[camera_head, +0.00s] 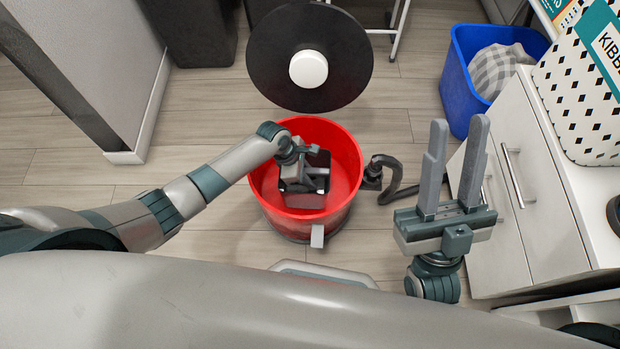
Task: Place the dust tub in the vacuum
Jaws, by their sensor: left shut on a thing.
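The vacuum is a red round canister (349,148) on the floor in the middle of the head view. Its round black lid (277,62) with a white knob stands open at the back. A dark, box-shaped dust tub (318,160) is inside the canister's rim. My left gripper (299,180) reaches down into the canister and is shut on the tub. The gripper and arm hide part of the tub, and I cannot tell whether it touches the canister's bottom. My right gripper (453,170) is open and empty, its fingers pointing up, right of the vacuum.
A black hose (402,193) lies right of the vacuum. A white cabinet (540,215) stands at right, with a patterned kibble box (585,100) on it. A blue bin (458,85) holds a checked cloth. A grey wall end (95,60) is at left. The floor around the vacuum's left is free.

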